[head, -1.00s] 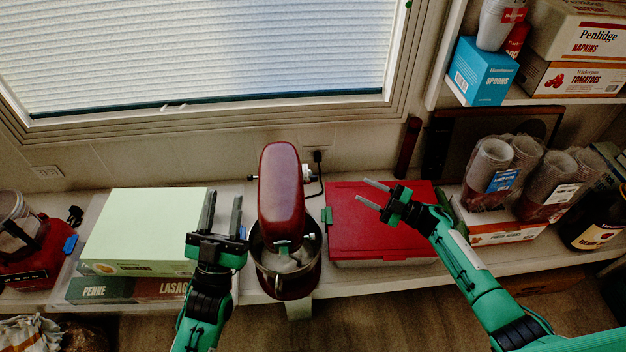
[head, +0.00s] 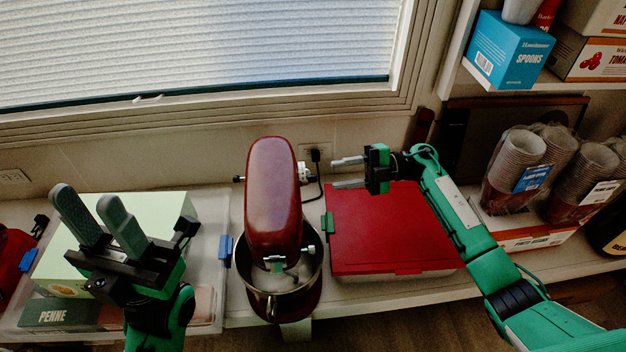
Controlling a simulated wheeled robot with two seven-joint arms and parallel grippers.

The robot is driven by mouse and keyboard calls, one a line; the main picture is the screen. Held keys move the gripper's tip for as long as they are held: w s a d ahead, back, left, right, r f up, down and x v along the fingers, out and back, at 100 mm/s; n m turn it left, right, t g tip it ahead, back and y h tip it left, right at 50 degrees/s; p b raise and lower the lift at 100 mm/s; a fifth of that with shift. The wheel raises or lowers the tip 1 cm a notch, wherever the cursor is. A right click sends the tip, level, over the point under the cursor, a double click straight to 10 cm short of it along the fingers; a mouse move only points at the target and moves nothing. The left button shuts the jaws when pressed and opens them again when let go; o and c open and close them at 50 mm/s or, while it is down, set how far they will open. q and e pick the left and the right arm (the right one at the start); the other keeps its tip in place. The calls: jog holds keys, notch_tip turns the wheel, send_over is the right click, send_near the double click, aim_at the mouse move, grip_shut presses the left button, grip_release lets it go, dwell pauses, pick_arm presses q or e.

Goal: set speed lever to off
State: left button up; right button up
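The dark red stand mixer (head: 274,200) stands in the middle of the counter, its metal bowl (head: 260,278) under the head. A small black-tipped rod (head: 239,179) sticks out on the head's left side and a silver knob (head: 304,174) on its right. I cannot tell which is the speed lever, or its setting. My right gripper (head: 337,172) is open and empty, its fingers pointing left at the knob with a short gap between. My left gripper (head: 86,197) is open and empty, over the pale green box (head: 160,212), well left of the mixer.
A red-lidded box (head: 390,235) sits right of the mixer, below my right gripper. A power cord (head: 318,175) runs to the wall outlet behind. Stacked cups (head: 515,170) stand further right. A clear bin with a blue latch (head: 225,248) is close on the mixer's left.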

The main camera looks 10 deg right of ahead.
aim_at(313, 176)
jog(key=a, duration=0.2)
jog(key=a+b, duration=0.1)
jog(key=a, duration=0.4)
jog(key=shift+s+a, duration=0.2)
jog(key=shift+s, duration=0.1)
grip_shut()
